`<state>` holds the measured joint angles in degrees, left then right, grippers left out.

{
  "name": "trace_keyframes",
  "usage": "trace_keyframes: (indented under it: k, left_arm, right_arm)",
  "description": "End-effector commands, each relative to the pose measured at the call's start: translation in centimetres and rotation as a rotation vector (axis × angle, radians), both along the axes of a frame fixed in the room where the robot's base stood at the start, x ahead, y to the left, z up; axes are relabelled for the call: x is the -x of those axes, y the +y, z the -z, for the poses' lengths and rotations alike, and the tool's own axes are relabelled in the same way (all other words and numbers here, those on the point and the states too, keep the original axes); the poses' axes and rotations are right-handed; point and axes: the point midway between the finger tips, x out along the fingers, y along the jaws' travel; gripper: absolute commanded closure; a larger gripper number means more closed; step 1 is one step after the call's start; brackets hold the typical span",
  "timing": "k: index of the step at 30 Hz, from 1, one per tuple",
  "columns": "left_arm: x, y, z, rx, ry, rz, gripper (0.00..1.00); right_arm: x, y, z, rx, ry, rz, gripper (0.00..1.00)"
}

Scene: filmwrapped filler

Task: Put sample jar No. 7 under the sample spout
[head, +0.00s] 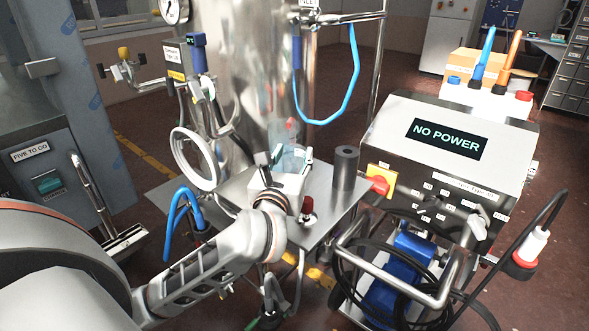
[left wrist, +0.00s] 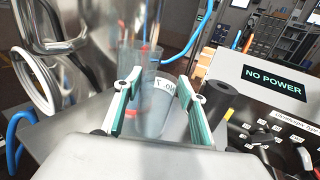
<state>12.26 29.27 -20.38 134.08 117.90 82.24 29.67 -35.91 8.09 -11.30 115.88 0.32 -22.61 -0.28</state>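Sample jar No. 7 (left wrist: 150,118) is a clear jar with a white "No. 7" label. In the left wrist view it stands between the two fingers of my left gripper (left wrist: 158,105). The fingers are apart, one on each side of the jar, and I see no clear contact. In the head view my left gripper (head: 285,178) is over the steel shelf (head: 325,205) in front of the tank, and the jar (head: 291,157) shows faintly beyond it. The sample spout cannot be made out clearly. My right gripper is not in view.
A dark cylinder (head: 345,168) stands close right of my gripper. Right of it is a console (head: 450,140) reading "NO POWER", with a red knob (head: 379,186). The steel tank (head: 240,80) rises behind.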

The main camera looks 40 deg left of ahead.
Motion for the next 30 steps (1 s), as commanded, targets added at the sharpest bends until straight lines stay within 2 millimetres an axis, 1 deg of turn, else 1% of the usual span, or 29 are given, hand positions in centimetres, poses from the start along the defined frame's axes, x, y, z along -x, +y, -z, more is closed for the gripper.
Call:
trace_keyframes:
  k: [4, 5, 11, 16, 20, 23, 30]
  left_arm:
    - [0.0, 0.0, 0.0, 0.000, 0.000, 0.000, 0.81]
    - [0.0, 0.0, 0.0, 0.000, 0.000, 0.000, 0.85]
    - [0.0, 0.0, -0.1, 0.000, -0.001, 0.000, 0.85]
    - [0.0, 0.0, -1.1, 0.000, -0.004, 0.000, 0.85]
    - [0.0, 0.0, -2.7, 0.000, -0.008, -0.001, 0.85]
    - [0.0, 0.0, -4.4, 0.002, -0.008, 0.000, 0.85]
    - [0.1, 0.0, -9.2, 0.002, -0.009, 0.001, 0.85]
  right_arm:
    - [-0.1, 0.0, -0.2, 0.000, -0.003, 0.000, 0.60]
    - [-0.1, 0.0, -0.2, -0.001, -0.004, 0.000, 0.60]
    - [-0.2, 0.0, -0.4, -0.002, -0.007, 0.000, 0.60]
    - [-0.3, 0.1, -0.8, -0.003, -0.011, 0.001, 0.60]
    - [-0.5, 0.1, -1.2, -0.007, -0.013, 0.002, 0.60]
    - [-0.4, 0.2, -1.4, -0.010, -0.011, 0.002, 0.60]
    - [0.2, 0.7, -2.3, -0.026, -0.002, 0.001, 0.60]
